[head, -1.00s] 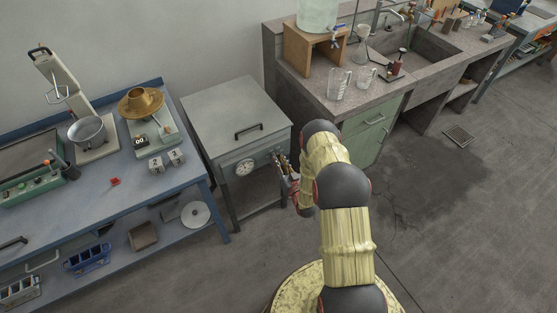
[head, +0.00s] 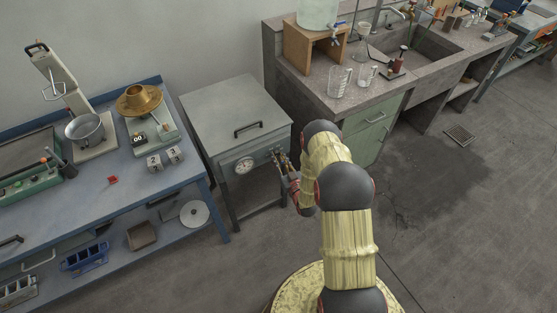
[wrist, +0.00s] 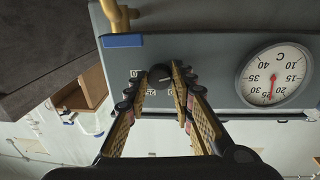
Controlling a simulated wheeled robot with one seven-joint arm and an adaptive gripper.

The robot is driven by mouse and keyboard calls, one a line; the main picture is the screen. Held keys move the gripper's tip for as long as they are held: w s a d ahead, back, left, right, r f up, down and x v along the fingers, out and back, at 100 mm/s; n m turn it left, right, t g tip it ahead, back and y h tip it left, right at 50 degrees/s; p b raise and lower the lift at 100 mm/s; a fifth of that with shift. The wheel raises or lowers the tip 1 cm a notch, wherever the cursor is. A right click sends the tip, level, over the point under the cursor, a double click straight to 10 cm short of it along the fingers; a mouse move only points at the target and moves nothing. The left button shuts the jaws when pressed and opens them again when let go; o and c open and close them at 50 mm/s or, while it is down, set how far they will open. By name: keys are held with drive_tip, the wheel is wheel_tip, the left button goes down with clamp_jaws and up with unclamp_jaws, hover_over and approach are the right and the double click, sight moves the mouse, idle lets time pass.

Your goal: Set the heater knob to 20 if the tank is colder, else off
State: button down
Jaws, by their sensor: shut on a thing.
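The heater is a grey box (head: 215,100) on legs, with a lid handle and a front panel. Its round white thermometer dial (head: 244,165) also shows in the wrist view (wrist: 274,75), upside down, with a red needle pointing close to 25, seemingly between 20 and 25. Left of the dial in the wrist view is a dark round knob (wrist: 159,73). My gripper (wrist: 160,80) is shut on the knob, with a finger on either side. Pale number marks around the knob are partly hidden by the fingers; its setting cannot be read clearly.
A blue bench (head: 90,220) with scales and a brass pan stands left of the heater. A stone sink counter (head: 310,82) with glass beakers stands to its right. The floor in front is clear.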

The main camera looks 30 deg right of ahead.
drive_tip(key=n+b, duration=0.2)
drive_tip(key=n, duration=0.2)
drive_tip(key=shift+f+n+t+b, duration=0.15)
drive_tip(key=shift+n+t+b, duration=0.15)
drive_tip(key=shift+n+b, duration=0.1)
drive_tip(key=n+b, duration=0.2)
drive_tip(key=n, duration=0.2)
drive_tip(key=shift+n+y, duration=0.3)
drive_tip(key=c, duration=1.6)
unclamp_jaws()
drive_tip(key=shift+o, duration=0.5)
drive_tip(key=s+f, duration=0.1)
drive_tip(key=s, duration=1.1)
